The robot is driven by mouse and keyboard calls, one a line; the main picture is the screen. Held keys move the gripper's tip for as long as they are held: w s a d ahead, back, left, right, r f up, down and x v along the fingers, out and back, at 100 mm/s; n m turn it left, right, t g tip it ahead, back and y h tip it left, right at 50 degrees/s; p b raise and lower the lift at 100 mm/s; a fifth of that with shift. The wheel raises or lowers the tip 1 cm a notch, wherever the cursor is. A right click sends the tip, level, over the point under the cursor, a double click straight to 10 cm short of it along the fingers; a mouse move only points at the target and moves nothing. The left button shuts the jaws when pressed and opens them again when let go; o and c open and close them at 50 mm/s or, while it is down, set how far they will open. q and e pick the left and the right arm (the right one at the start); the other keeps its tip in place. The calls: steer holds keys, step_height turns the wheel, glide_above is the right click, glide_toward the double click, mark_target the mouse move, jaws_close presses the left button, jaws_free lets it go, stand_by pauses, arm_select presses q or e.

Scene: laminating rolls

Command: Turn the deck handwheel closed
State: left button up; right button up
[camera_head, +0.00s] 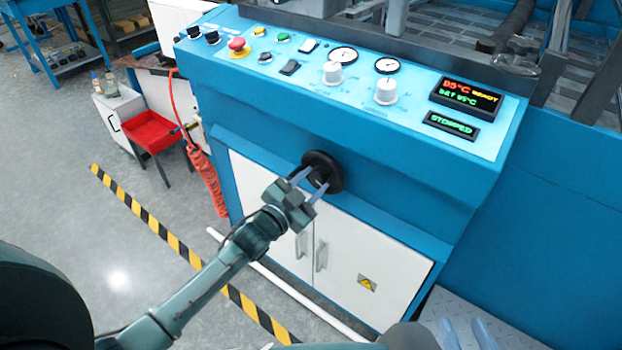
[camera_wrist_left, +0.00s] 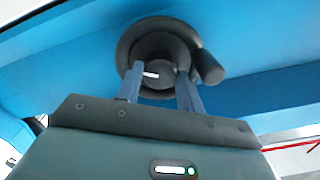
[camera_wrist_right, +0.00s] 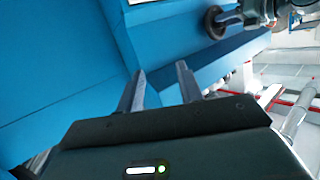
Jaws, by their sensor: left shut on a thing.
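The black deck handwheel (camera_head: 333,171) sits on the blue front of the machine, above the white cabinet doors. My left gripper (camera_head: 311,184) is at the wheel, with its two fingers shut on the wheel's hub. In the left wrist view the fingers (camera_wrist_left: 160,88) lie on both sides of the hub, and the round wheel (camera_wrist_left: 160,30) has a white mark at its middle and a knob at its right. The wheel also shows in the right wrist view (camera_wrist_right: 214,22). My right gripper (camera_wrist_right: 160,88) is open and empty, its fingers apart, off to the machine's right side.
The control panel (camera_head: 310,62) above holds knobs, gauges, a red stop button (camera_head: 237,45) and displays, one reading STOPPED (camera_head: 451,125). A red tray stool (camera_head: 150,133) and an orange hose (camera_head: 195,160) are at the left. A striped floor line (camera_head: 165,235) crosses open floor.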

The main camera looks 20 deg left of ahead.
arm_select(q)
steer(key=shift+m, duration=1.4)
steer(key=shift+m+p, duration=0.3)
steer(key=shift+m, duration=1.3)
arm_select(e)
steer(key=shift+w+a+f, duration=0.1)
steer(key=shift+a+f, duration=0.2)
steer(key=shift+a, duration=0.05)
steer(key=shift+g, duration=0.3)
steer(key=shift+d+f, duration=0.1)
arm_select(q)
steer(key=o, duration=1)
steer(key=shift+s, duration=0.1)
